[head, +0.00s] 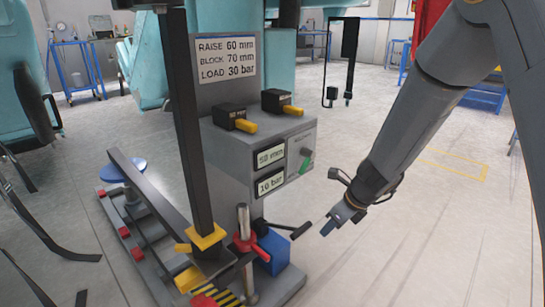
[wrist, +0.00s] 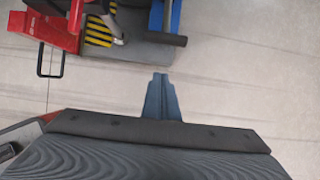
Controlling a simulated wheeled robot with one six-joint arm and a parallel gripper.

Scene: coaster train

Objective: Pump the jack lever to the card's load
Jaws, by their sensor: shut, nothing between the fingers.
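The card (head: 227,60) reads RAISE 60 mm, BLOCK 70 mm, LOAD 30 bar. Below it, one readout (head: 271,157) shows 50 mm and another readout (head: 271,183) shows what looks like 10 bar. A black lever (head: 285,228), apparently the jack lever, sticks out to the right above a blue block (head: 273,255). My gripper (head: 330,228) is shut and empty, just right of the lever's end and apart from it. In the wrist view, the shut fingertips (wrist: 160,77) are over bare floor, with the dark lever end (wrist: 170,39) beyond them.
A grey box with two black-and-yellow switches (head: 240,122) and a green-marked knob (head: 306,155) stands above the lever. A red-handled part on a silver post (head: 243,222) is left of it. A yellow-black striped plate (wrist: 98,32) lies nearby.

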